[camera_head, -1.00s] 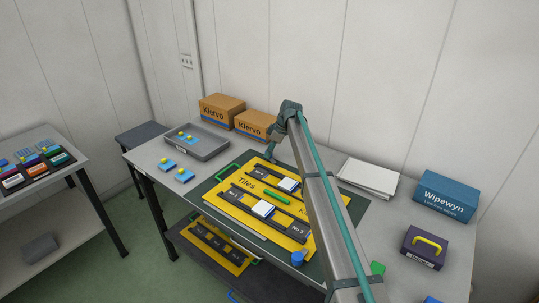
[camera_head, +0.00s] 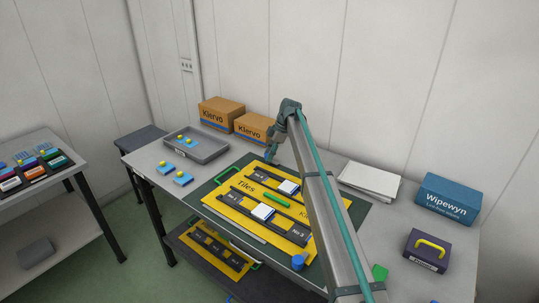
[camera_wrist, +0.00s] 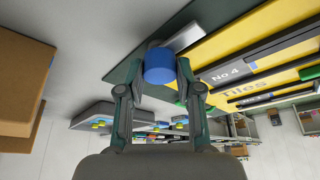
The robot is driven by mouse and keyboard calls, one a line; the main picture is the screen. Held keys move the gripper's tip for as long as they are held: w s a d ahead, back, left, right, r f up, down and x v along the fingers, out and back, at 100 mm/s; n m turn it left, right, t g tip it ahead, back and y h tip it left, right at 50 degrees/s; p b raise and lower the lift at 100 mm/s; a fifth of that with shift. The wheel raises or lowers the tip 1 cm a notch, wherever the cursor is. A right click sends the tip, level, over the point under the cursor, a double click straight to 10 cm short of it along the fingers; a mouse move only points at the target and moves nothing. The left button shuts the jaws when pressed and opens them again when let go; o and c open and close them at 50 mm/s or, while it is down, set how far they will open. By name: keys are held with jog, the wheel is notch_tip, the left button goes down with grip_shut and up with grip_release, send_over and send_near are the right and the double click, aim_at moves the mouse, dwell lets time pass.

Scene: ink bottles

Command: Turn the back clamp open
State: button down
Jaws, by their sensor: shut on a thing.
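In the wrist view, my gripper (camera_wrist: 160,72) is shut on a blue knob (camera_wrist: 160,63), with one finger on each side. A grey metal part (camera_wrist: 187,37) shows just beyond the knob, by the edge of the yellow board (camera_wrist: 262,58). In the head view, my gripper (camera_head: 271,156) is low at the back edge of the yellow board (camera_head: 228,196). The back clamp is hidden there behind my gripper, so its turn cannot be read. Another blue knob (camera_head: 298,261) stands at the board's front edge.
The board holds dark rails, white blocks (camera_head: 262,211) and a green bar (camera_head: 276,199). Two Klervo boxes (camera_head: 221,112) and a grey tray (camera_head: 207,150) stand behind to the left. White sheets (camera_head: 369,180), a Wipewyn box (camera_head: 447,196) and a purple box (camera_head: 426,250) are right.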

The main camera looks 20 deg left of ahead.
jog(key=c, duration=0.8)
grip_release()
jog(key=shift+o, duration=0.2)
jog(key=v, duration=0.7)
jog(key=shift+r, duration=0.25)
